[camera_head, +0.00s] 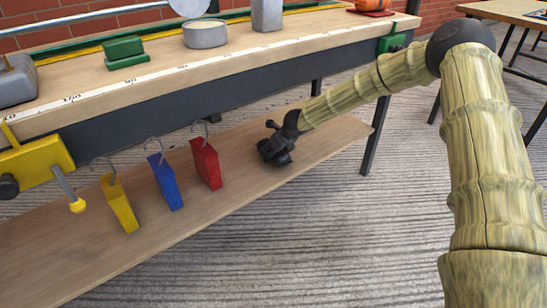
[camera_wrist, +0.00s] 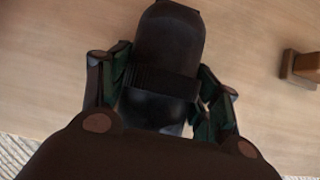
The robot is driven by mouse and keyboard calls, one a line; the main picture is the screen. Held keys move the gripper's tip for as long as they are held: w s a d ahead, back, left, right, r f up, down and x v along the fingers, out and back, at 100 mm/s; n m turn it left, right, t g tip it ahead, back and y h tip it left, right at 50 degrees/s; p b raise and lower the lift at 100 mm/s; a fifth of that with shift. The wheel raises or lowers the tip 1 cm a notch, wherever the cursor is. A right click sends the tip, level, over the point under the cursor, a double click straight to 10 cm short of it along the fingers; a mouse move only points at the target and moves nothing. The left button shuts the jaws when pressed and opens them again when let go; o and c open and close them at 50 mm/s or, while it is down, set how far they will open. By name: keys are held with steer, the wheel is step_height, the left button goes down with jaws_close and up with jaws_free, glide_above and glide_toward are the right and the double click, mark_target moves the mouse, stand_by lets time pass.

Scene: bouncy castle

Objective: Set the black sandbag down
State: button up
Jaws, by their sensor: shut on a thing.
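My gripper (camera_head: 275,148) is at the end of the arm, low over the wooden lower shelf (camera_head: 300,143) under the bench. In the wrist view its two fingers (camera_wrist: 163,80) are on either side of a dark object, which I take as the black sandbag (camera_wrist: 170,38). The gripper is shut on it. The sandbag looks black and rounded at its far end, with a raised band across it. In the head view it blends with the dark gripper. I cannot tell whether it touches the shelf.
Yellow (camera_head: 119,203), blue (camera_head: 166,182) and red (camera_head: 206,164) blocks with metal hooks stand left of my gripper. The bench top (camera_head: 160,75) overhangs the shelf. A table leg (camera_head: 375,135) stands to the right. A small brown block (camera_wrist: 302,68) shows in the wrist view.

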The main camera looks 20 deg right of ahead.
steer(key=shift+f, duration=0.45)
steer(key=o, duration=1.8)
steer(key=shift+f, duration=0.1)
steer(key=shift+c, duration=0.2)
steer(key=p+v, duration=0.4)
steer(key=v, duration=0.8)
steer(key=shift+p, duration=0.35)
